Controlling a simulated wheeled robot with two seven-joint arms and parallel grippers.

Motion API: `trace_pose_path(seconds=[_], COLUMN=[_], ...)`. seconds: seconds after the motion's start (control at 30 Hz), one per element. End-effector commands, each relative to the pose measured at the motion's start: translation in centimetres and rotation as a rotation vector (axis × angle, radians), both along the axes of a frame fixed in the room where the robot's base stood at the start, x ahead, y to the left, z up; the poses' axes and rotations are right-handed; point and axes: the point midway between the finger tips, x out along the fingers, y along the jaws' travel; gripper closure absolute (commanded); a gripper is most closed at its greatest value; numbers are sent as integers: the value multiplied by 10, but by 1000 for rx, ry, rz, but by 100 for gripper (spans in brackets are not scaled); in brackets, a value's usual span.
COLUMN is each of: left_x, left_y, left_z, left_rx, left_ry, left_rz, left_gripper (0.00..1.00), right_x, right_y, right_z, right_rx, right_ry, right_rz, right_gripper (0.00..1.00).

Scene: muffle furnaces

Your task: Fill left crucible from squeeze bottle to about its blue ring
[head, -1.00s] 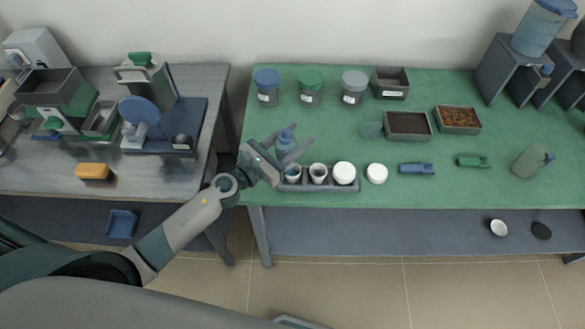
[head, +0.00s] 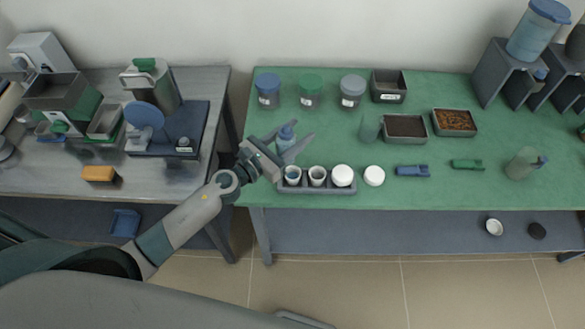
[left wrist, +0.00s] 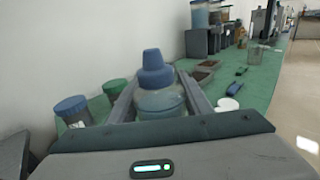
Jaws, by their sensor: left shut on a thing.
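The squeeze bottle (head: 286,142) has a blue cap and a clear body. My left gripper (head: 300,131) is shut on it. The left wrist view shows the bottle (left wrist: 160,98) between the two fingers, cap up. The left crucible (head: 292,176) is a small white cup at the left end of a grey rack (head: 318,191), just in front of the bottle. A second white crucible (head: 317,176) stands to its right. The fill level and blue ring of the left crucible are too small to make out. My right gripper is not in view.
A white round piece (head: 343,175) sits at the rack's right end, and another white disc (head: 374,176) lies beside it. Several lidded jars (head: 310,92) stand behind. Trays (head: 405,128) and blue (head: 412,171) and green (head: 468,165) objects lie to the right.

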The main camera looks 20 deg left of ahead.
Motion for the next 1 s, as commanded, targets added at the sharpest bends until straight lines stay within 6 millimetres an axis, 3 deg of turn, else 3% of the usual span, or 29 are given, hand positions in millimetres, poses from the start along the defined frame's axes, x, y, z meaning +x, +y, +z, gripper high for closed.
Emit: trace_pose_path(seconds=[0.2, 1.0], left_x=[0, 2], left_y=[0, -3], left_z=[14, 15], left_rx=[0, 1], left_ry=[-1, -4], left_rz=[0, -2], left_gripper=[100, 100], right_x=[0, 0], right_y=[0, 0], right_z=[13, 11], right_rx=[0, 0], right_ry=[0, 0], right_rz=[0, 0], right_gripper=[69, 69])
